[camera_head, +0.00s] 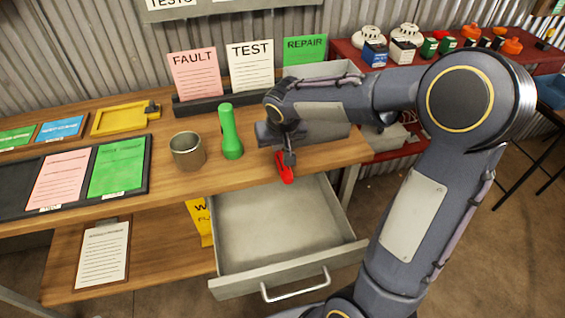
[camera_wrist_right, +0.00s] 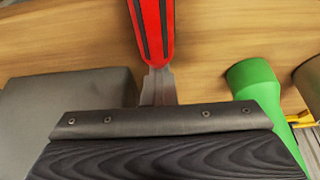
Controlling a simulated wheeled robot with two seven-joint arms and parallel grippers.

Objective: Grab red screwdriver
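The red screwdriver (camera_head: 284,168) is at the front edge of the wooden bench, above the open drawer. In the right wrist view its red handle with dark stripes (camera_wrist_right: 152,28) shows at the top middle. My right gripper (camera_head: 290,157) reaches down right at the screwdriver and hides part of it. In the wrist view grey metal lies directly below the handle, between it and my dark gripper body. I cannot tell whether the fingers are closed around it. My left gripper is not in view.
A green flashlight (camera_head: 230,132) stands close left of my right gripper, with a metal cup (camera_head: 187,151) beside it. An open, empty-looking drawer (camera_head: 275,228) juts out below the bench edge. A card holder (camera_head: 208,101) stands behind. A red shelf (camera_head: 345,52) is at the right.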

